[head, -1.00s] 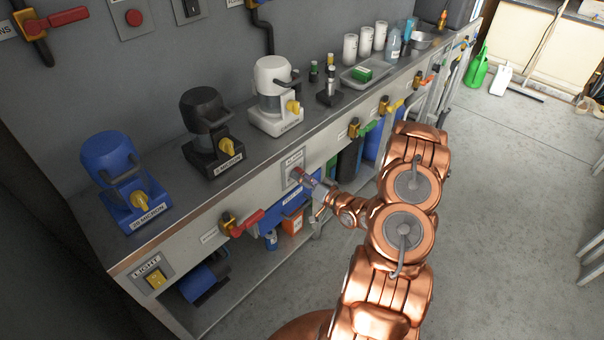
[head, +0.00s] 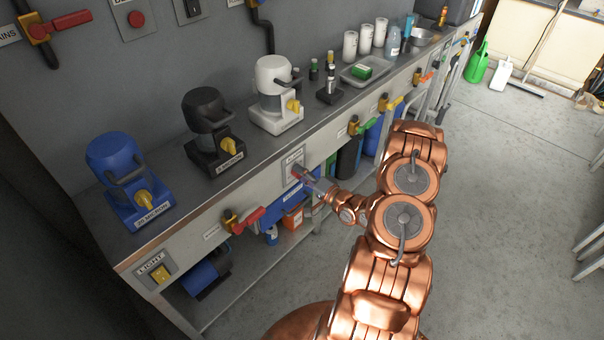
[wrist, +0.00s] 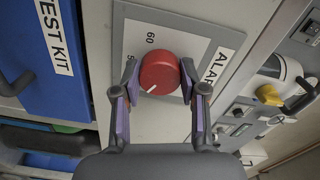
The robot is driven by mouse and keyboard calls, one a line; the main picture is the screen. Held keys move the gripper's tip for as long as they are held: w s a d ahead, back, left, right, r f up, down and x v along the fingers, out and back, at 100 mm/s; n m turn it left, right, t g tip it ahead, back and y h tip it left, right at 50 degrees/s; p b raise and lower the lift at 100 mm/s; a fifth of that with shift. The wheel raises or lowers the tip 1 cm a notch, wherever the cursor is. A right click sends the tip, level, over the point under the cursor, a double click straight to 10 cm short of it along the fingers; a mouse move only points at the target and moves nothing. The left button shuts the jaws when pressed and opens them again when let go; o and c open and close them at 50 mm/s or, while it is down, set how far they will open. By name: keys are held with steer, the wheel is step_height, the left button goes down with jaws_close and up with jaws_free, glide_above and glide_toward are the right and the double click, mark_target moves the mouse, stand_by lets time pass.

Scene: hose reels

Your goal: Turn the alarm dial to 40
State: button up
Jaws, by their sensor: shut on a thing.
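The alarm dial (wrist: 159,73) is a round red knob on a grey plate (wrist: 205,46) labelled ALARM. In the wrist view the plate shows a printed 60 and a partly covered 50; other numbers are hidden. A short white mark on the knob points to the lower left in that view, away from the 60. My gripper (wrist: 158,75) has one finger on each side of the knob and is shut on it. In the head view my gripper (head: 304,175) reaches the dial plate (head: 292,160) on the bench front, and the knob is mostly covered.
A red-handled valve (head: 243,219) and a yellow light switch (head: 159,273) are left of the dial on the bench front. A green-handled valve (head: 365,127) is to the right. A blue test kit box (wrist: 38,55) is close by. Open floor lies right of my arm.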

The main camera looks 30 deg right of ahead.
stand_by(0.4)
steer(key=o, duration=1.1)
steer(key=shift+o, duration=0.2)
steer(key=v, duration=1.2)
